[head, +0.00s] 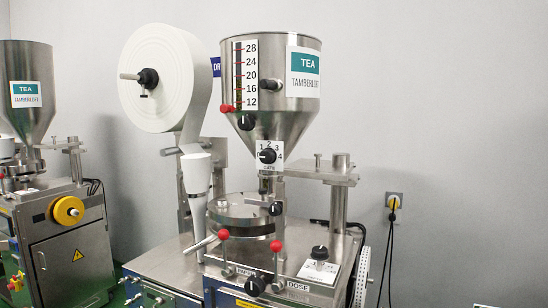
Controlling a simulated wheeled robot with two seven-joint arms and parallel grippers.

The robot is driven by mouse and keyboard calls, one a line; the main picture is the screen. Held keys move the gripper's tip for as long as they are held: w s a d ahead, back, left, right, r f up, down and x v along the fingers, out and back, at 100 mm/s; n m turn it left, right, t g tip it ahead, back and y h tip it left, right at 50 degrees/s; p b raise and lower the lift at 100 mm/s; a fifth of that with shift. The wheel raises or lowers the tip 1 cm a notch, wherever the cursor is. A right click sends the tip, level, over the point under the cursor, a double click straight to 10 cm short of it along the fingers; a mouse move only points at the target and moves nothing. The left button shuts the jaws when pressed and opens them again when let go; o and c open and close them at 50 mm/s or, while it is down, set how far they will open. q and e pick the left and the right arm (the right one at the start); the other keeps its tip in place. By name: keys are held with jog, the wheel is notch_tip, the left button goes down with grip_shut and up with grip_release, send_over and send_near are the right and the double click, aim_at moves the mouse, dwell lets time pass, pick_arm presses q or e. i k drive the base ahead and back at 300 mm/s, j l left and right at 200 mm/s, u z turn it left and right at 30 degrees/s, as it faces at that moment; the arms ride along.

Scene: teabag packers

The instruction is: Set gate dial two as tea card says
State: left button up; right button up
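A gate dial (267,155) with a black knob sits on a white plate marked 1 to 4, low on the front of the steel hopper (270,125) of the nearer packer. A pale mark shows on the left side of the knob; its exact setting is too small to read surely. A white and teal tea label (303,73) on this hopper reads "TEA" and a name like "TAMBERLEET". A similar label (26,94) on the left packer's hopper is too small to read surely. No card giving dial settings is readable. Neither gripper is in view.
A scale (245,78) from 12 to 28 has a red pointer near its bottom. Red-knobbed levers (224,235) and a black dose dial (255,286) stand below. A white paper roll (165,78) hangs left of the hopper. A wall socket (394,201) is at right.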

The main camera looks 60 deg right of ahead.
aim_at(268, 156)
jog(key=z, duration=1.8)
